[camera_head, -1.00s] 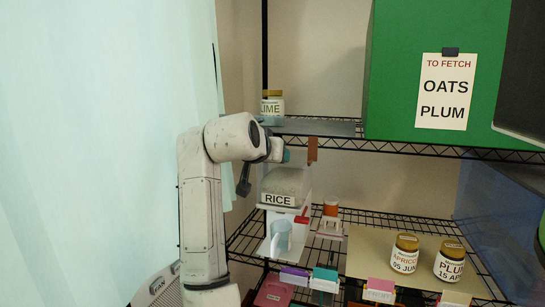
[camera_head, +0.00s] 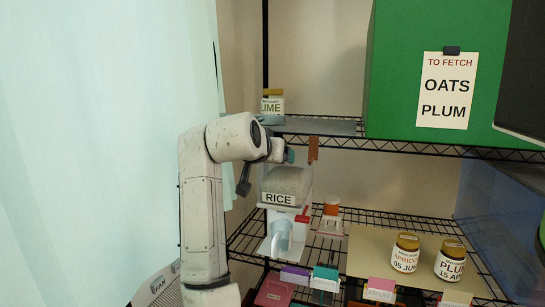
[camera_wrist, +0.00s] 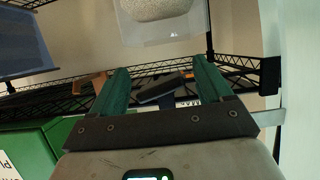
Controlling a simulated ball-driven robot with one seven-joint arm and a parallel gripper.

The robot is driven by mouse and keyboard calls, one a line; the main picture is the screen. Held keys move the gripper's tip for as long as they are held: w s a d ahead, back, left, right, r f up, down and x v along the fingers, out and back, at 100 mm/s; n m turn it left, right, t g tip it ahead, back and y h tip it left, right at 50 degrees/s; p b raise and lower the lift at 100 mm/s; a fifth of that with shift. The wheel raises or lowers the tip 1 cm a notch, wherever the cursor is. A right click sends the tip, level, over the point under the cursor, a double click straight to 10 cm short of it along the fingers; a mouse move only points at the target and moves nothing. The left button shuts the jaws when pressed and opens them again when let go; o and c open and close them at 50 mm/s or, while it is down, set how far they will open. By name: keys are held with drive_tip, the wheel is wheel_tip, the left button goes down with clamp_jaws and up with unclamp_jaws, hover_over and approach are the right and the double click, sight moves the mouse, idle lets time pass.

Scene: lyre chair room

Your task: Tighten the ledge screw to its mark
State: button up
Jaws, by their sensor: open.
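My gripper (camera_wrist: 162,70) is open, with its two teal fingers pointing away in the wrist view. A dark grey tilted bar (camera_wrist: 157,91) shows between the fingers; it may be the ledge screw's head, but I cannot tell for sure. No mark can be made out on it, and contact with the fingers cannot be judged. In the head view, the teal tip of my gripper (camera_head: 289,156) is just below the upper shelf, beside a brown upright piece (camera_head: 313,149). The screw is not clearly visible there.
The RICE container (camera_head: 287,184) stands close below my gripper. A LIME jar (camera_head: 272,106) and a green box (camera_head: 400,70) are on the upper shelf. The lower shelf holds an apricot jar (camera_head: 405,254) and a plum jar (camera_head: 450,262). A pale curtain (camera_head: 90,140) hangs at left.

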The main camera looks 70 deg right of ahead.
drive_tip(key=v, duration=1)
drive_tip(key=shift+a+b, duration=0.35)
drive_tip(key=shift+b, duration=0.1)
drive_tip(key=shift+r+p, duration=0.1)
drive_tip(key=shift+p, duration=0.2)
